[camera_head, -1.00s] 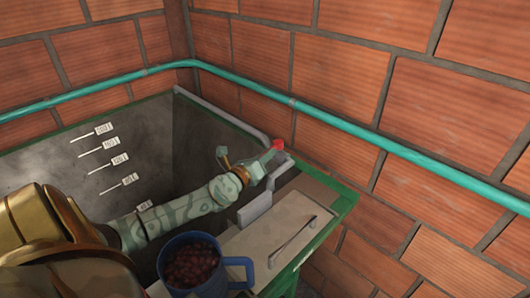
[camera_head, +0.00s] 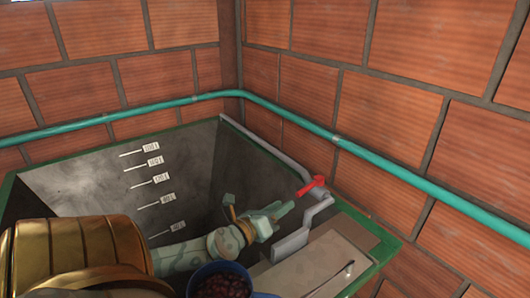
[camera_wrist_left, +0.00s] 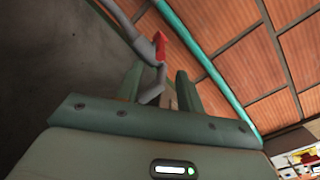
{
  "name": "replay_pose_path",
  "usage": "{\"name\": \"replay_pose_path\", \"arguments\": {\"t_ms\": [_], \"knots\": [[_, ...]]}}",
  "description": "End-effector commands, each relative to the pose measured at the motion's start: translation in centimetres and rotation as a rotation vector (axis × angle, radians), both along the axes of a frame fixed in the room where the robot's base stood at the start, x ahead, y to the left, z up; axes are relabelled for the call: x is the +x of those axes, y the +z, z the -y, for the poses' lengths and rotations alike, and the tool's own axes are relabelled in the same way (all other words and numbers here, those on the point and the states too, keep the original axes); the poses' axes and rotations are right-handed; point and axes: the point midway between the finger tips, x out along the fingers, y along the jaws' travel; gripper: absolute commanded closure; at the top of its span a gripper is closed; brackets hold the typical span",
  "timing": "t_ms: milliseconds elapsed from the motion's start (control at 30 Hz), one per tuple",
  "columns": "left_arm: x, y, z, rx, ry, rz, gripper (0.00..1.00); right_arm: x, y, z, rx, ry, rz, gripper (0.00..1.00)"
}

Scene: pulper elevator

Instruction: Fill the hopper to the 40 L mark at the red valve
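The hopper is a grey metal tank with a green rim (camera_head: 352,210). Its inner wall carries several small white level marks (camera_head: 151,162), too small to read surely. Its floor is hidden, and I see no clear water line. The red valve (camera_head: 311,186) is a lever on a grey pipe at the right rim; it also shows in the left wrist view (camera_wrist_left: 160,45). My left gripper (camera_head: 284,211) points at it from the left, just short of it. Its fingers (camera_wrist_left: 160,82) are apart in the wrist view, with the lever beyond them. My right gripper is out of view.
A blue mug (camera_head: 240,270) of dark red berries stands at the near edge, partly cut off. Beside it is a pale panel (camera_head: 325,262) with a thin handle. A teal pipe (camera_head: 290,112) runs along the brick walls behind the hopper.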

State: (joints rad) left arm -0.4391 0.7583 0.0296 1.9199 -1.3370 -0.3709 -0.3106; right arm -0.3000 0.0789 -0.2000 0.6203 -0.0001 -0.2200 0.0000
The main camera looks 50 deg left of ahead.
Motion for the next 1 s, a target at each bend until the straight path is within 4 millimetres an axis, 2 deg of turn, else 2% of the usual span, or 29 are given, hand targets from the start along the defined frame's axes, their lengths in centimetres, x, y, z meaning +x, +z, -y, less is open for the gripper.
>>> {"name": "replay_pose_path", "arguments": {"t_ms": [100, 300, 667, 767, 800, 867, 1000], "knots": [[-2.6, -0.4, 0.1, 0.000, 0.001, -0.003, 0.62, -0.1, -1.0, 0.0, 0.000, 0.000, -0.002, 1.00], [-5.1, -0.2, 0.2, 0.000, 0.001, -0.001, 0.62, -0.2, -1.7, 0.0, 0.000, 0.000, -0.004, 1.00], [-5.7, 0.0, 0.3, 0.000, 0.001, 0.002, 0.62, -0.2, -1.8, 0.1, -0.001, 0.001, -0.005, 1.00], [-5.7, 0.4, 0.3, 0.000, 0.000, 0.002, 0.87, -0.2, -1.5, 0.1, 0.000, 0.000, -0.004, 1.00], [-5.7, 0.9, 0.3, 0.000, 0.001, 0.003, 0.98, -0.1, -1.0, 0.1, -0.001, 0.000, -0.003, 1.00], [-5.7, 2.2, 0.3, 0.000, 0.001, 0.007, 1.00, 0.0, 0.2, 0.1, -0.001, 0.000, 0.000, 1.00], [-5.7, 6.5, 0.3, 0.001, 0.000, 0.013, 1.00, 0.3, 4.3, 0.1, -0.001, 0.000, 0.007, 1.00]]}}
